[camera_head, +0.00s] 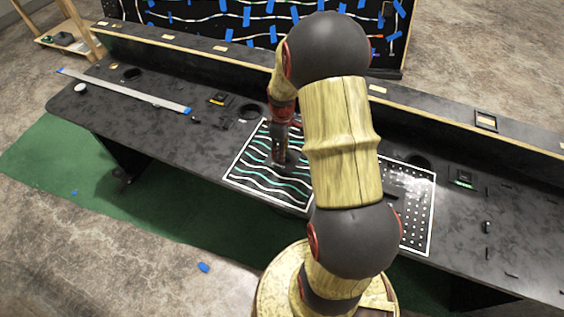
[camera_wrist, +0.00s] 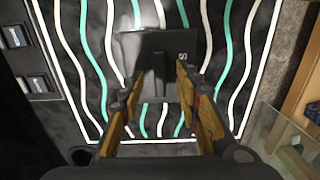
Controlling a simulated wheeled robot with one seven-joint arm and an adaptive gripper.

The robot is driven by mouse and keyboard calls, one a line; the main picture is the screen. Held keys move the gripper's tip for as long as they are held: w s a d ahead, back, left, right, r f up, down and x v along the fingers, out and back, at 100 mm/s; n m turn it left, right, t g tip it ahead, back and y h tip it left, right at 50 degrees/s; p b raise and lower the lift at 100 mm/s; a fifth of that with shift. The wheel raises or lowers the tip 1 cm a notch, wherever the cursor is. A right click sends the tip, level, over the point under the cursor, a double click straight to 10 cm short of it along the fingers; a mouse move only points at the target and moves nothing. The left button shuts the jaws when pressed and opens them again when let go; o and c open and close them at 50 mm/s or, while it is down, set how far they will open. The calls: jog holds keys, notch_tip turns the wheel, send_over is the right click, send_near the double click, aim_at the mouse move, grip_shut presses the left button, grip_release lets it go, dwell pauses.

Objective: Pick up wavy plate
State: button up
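The wavy plate (camera_head: 250,165) is a black square panel with white and teal wavy lines and a white border. It lies flat on the dark console table, partly hidden behind my arm. It fills much of the wrist view (camera_wrist: 68,60). A grey square block (camera_wrist: 189,88) with a dark raised part and a light mark sits over the plate's middle. My gripper (camera_head: 280,158) points down at the plate. In the wrist view my gripper (camera_wrist: 160,76) has its fingers apart, one on each side of the dark part. I cannot tell whether they touch it.
A white-dotted panel (camera_head: 418,225) lies right of my arm. A long pale strip (camera_head: 125,92) lies on the left of the table. Round holes (camera_head: 251,111) and small devices (camera_head: 218,98) line the back. A raised ledge (camera_head: 195,42) runs behind them.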

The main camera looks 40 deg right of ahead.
jog(key=shift+f, duration=0.7)
jog(key=shift+c, duration=0.7)
grip_shut()
jog(key=shift+r, duration=0.1)
